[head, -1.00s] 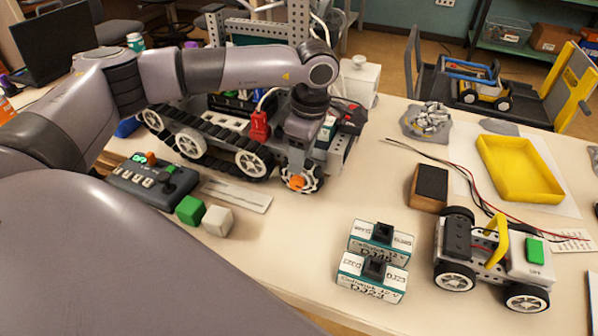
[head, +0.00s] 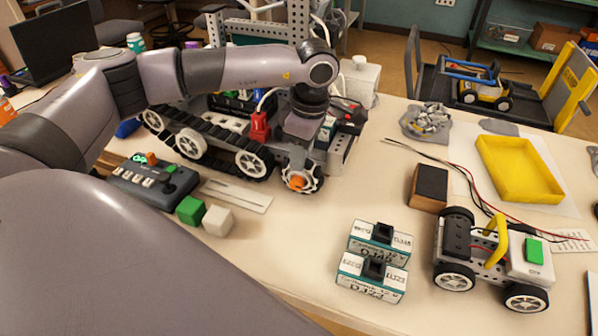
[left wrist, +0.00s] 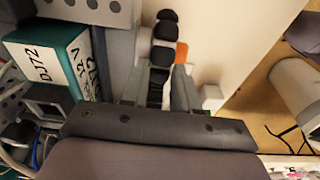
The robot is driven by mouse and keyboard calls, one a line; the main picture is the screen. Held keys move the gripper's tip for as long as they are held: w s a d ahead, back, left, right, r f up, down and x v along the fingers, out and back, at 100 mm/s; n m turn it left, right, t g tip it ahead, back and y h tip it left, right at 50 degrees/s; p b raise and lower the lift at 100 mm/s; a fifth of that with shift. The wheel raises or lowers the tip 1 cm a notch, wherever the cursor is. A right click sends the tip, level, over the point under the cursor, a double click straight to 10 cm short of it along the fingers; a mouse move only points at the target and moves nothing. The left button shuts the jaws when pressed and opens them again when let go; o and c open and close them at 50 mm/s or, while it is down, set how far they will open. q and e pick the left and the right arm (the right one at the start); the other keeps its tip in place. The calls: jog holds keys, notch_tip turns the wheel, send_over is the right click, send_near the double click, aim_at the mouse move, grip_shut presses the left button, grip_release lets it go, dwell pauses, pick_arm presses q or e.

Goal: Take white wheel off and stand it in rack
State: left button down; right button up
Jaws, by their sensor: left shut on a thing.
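The white wheel (head: 313,184), with dark rollers round its rim and an orange centre, stands at the near right corner of the tracked robot (head: 195,135). My left gripper (head: 299,164) reaches down from above and is shut on this wheel. In the left wrist view the dark rollers (left wrist: 165,28) and the orange part (left wrist: 181,52) show between and just beyond the fingers of my left gripper (left wrist: 158,92). I cannot tell whether the wheel is still joined to the robot. I cannot make out the rack for certain. My right gripper is not in view.
Two labelled battery packs (head: 372,278) stand at the front, with a small white car (head: 490,262) to their right. A control box (head: 152,183) and green and white cubes (head: 190,210) lie to the left. The table between wheel and batteries is clear.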

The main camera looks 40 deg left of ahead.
pick_arm(q)
jog(key=shift+s+d+p, duration=0.15)
jog(key=shift+s+d, duration=0.05)
jog(key=shift+s, duration=0.7)
jog(key=shift+s+d+p, duration=0.2)
jog(key=shift+s+d, duration=0.05)
jog(key=shift+s, duration=0.65)
jog(key=shift+s+d+p, duration=0.15)
jog(key=shift+s+d, duration=0.05)
jog(key=shift+s, duration=0.7)
dwell(0.4)
jog(key=shift+r, duration=0.2)
notch_tip(320, 180, up, 6)
jog(key=p, duration=0.3)
jog(key=shift+f+p, duration=0.1)
jog(key=shift+p, duration=0.2)
dwell(0.8)
jog(key=shift+d, duration=0.1)
